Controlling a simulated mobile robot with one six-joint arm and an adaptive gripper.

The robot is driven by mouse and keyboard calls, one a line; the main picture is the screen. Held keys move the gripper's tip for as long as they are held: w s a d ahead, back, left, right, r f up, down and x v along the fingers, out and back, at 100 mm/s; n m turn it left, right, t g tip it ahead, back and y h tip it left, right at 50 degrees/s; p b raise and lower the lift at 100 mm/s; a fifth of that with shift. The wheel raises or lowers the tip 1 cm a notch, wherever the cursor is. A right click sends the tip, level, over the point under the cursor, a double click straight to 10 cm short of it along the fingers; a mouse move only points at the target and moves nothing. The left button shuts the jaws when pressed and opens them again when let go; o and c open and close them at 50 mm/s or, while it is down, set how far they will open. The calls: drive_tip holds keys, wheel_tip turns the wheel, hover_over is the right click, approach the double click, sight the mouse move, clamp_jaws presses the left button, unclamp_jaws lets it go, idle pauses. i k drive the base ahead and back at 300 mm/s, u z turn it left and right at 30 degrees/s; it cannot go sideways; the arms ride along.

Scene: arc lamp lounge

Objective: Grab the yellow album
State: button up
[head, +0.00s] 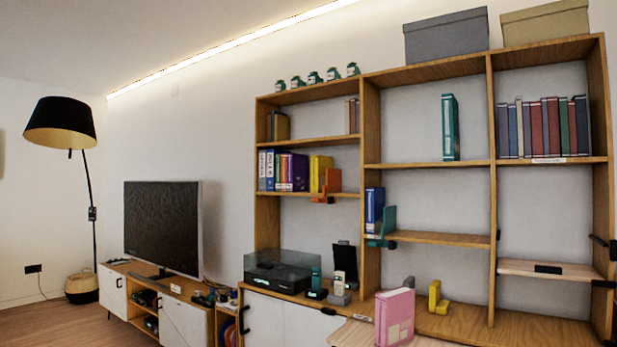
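A yellow album (320,173) stands upright near the right end of a row of albums on the left bay's middle shelf (335,194). A purple album (299,172) is to its left. An orange bookend (331,182) stands at its right and hides part of it. A darker yellow book (281,126) stands on the shelf above. My gripper is not in view.
A pink box or album (394,316) stands at the front, with a yellow bookend (437,297) behind it. A turntable (281,272) with a clear cover sits below the album row. A TV (162,228) and arc lamp (62,125) are left. Floor shows at lower left.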

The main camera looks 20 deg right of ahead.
sight(318, 164)
drive_tip(key=z, duration=0.35)
drive_tip(key=i, duration=1.05)
drive_tip(key=z, duration=0.9)
